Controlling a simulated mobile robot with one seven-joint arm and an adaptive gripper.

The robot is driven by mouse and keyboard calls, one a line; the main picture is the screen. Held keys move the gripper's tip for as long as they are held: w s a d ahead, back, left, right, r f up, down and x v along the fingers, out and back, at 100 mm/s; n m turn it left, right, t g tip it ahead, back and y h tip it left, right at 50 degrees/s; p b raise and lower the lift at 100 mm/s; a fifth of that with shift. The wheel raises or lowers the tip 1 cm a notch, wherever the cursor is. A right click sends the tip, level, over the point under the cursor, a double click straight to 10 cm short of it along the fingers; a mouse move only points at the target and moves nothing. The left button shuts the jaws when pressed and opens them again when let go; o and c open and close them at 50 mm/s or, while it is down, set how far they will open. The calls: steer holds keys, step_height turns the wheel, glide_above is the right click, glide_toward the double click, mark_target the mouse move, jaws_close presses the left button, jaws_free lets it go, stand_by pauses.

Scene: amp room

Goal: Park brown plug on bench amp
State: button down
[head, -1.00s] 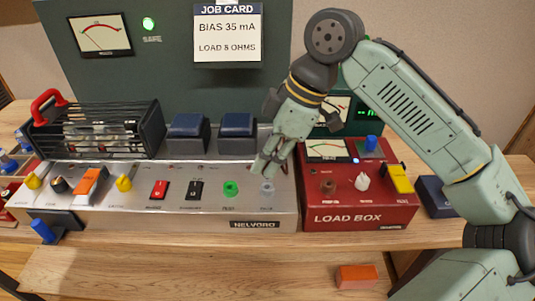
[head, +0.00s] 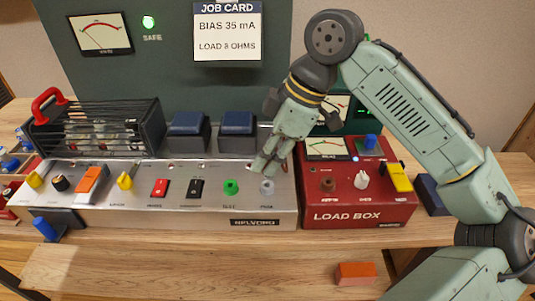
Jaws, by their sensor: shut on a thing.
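The bench amp (head: 190,212) is the long silver chassis at the left and centre in the head view. My gripper (head: 265,167) points down over its right end, just above and behind a grey round fitting (head: 267,188). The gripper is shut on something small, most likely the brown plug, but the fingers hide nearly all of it. I cannot tell whether it touches the amp. A green round fitting (head: 231,187) is left of the grey one. The red load box (head: 345,216) stands right of the amp, with a brown round fitting (head: 327,184) on its top.
On the amp are a black tube cage (head: 100,130) with a red handle, two dark blue transformers (head: 188,135) and several switches and knobs. A blue-topped piece (head: 44,228) stands at the front left. An orange block (head: 356,274) lies at the lower front. The front wood surface is mostly clear.

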steer(key=shift+f+b, duration=0.75)
steer(key=shift+f, duration=1)
stand_by(1.1)
steer(key=c, duration=1.4)
jaws_free()
steer(key=v, duration=1.2)
